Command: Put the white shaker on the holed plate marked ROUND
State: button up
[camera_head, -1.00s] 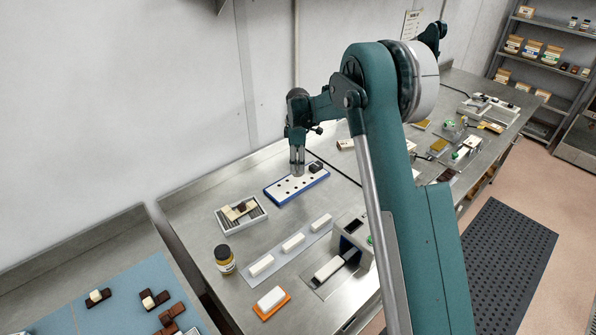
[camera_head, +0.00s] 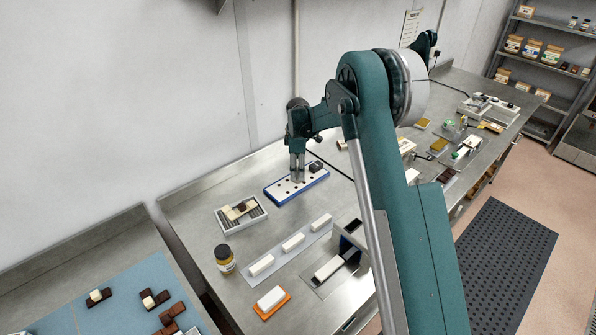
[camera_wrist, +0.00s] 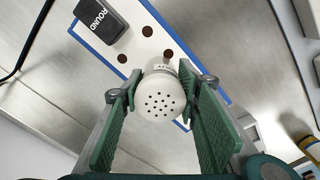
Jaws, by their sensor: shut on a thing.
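My gripper (camera_wrist: 160,106) is shut on the white shaker (camera_wrist: 160,98), whose holed top faces the camera in the wrist view. In the head view my gripper (camera_head: 298,178) points down over the holed plate (camera_head: 282,194), white with a blue edge. The plate also shows in the wrist view (camera_wrist: 134,48), with several dark holes. A dark block marked ROUND (camera_wrist: 101,19) sits at one end of it, and it also shows in the head view (camera_head: 316,167).
A grey tray (camera_head: 222,219) with light and dark pieces lies left of the plate. Several white blocks stand on a grey strip (camera_head: 283,258). A yellow-labelled jar (camera_head: 225,260) and an orange base with a white block (camera_head: 271,299) are nearer. A dark cable runs behind the plate.

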jog(key=o, duration=0.9)
jog(key=shift+f, duration=0.1)
jog(key=shift+o, duration=0.2)
jog(key=shift+r, duration=0.2)
notch_tip(320, 180, up, 12)
dwell(0.5)
